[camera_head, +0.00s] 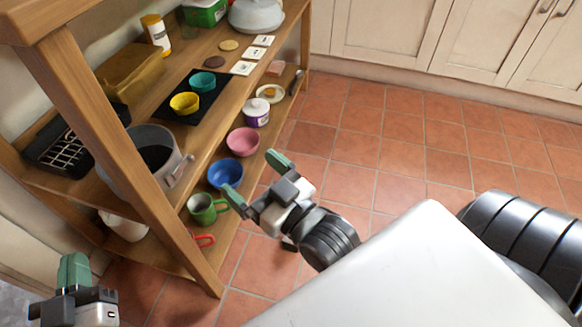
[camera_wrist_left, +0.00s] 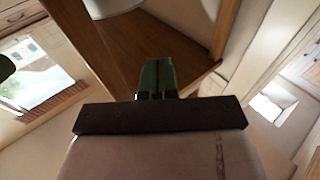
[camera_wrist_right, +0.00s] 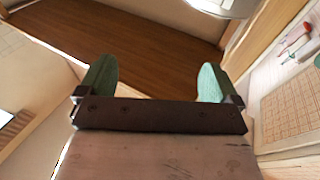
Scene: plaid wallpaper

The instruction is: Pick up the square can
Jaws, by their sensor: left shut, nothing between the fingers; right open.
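A boxy, gold-brown container (camera_head: 130,78) stands on the shelf's upper board at the left in the head view; I cannot tell if it is the square can. A green box (camera_head: 206,12) with a pale lid stands further back on the same board. My left gripper (camera_head: 74,270) is shut and empty at the lower left, in front of the shelf and apart from both; its closed fingers show in the left wrist view (camera_wrist_left: 156,76). My right gripper (camera_head: 256,180) is open and empty in front of the lower board, near the bowls. Its spread fingers show in the right wrist view (camera_wrist_right: 152,84).
The wooden shelf's slanting front post (camera_head: 120,150) stands between my grippers. The upper board holds a black tray (camera_head: 192,108) with two cups, and a grey pot (camera_head: 160,145). A blue bowl (camera_head: 225,174), pink bowl (camera_head: 243,142) and green mug (camera_head: 203,209) are below.

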